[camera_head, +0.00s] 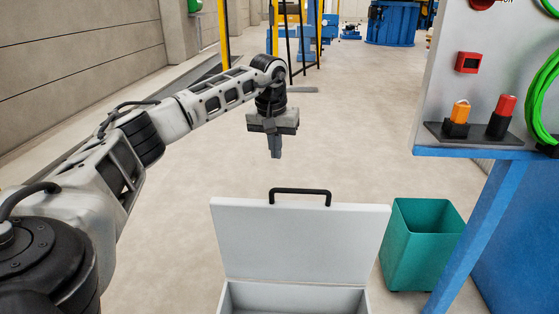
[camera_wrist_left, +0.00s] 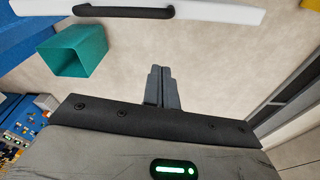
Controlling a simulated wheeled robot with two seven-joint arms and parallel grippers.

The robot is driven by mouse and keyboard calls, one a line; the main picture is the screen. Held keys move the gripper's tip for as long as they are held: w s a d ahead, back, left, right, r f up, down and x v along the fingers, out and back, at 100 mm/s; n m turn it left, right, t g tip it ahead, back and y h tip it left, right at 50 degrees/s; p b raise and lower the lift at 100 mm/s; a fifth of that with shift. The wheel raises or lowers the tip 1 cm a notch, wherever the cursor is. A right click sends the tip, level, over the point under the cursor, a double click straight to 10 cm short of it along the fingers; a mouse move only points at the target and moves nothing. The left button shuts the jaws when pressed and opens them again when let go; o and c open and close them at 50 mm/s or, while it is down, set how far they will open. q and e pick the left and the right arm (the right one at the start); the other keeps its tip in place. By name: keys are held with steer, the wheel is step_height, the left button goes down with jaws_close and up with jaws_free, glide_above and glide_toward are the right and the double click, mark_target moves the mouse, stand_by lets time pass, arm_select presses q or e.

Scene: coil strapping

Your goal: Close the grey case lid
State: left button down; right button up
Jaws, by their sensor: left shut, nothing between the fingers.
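The grey case (camera_head: 295,297) stands at the bottom centre of the head view, cut off by the frame's lower edge. Its lid (camera_head: 300,240) stands open and upright, with a black handle (camera_head: 300,192) on its top edge. My left gripper (camera_head: 275,153) is shut and empty, pointing down above and beyond the lid, apart from the handle. In the left wrist view, the shut fingers (camera_wrist_left: 162,88) show over bare floor, and the lid's pale edge (camera_wrist_left: 215,12) with the black handle (camera_wrist_left: 125,11) crosses the top. My right gripper is in neither view.
A teal bin (camera_head: 421,245) stands right of the case, also seen in the left wrist view (camera_wrist_left: 78,50). A blue-framed bench (camera_head: 480,230) is at the right, bearing an orange and a red tool (camera_head: 502,117). The floor (camera_head: 350,130) beyond the lid is clear.

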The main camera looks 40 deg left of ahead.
arm_select(q)
step_height(320, 180, down, 8)
steer(key=w+f, duration=0.1)
steer(key=shift+s+d+r+p, duration=0.1)
steer(key=shift+s+d+r, duration=0.2)
steer(key=shift+s, duration=0.25)
steer(key=shift+s+d+r+p, duration=0.15)
steer(key=shift+s+d+r, duration=0.1)
steer(key=shift+s, duration=0.25)
steer(key=shift+s+d+r+p, duration=0.1)
steer(key=shift+s+d+r, duration=0.15)
steer(key=shift+s, duration=0.3)
steer(key=shift+d+f, duration=0.1)
steer(key=shift+d, duration=0.05)
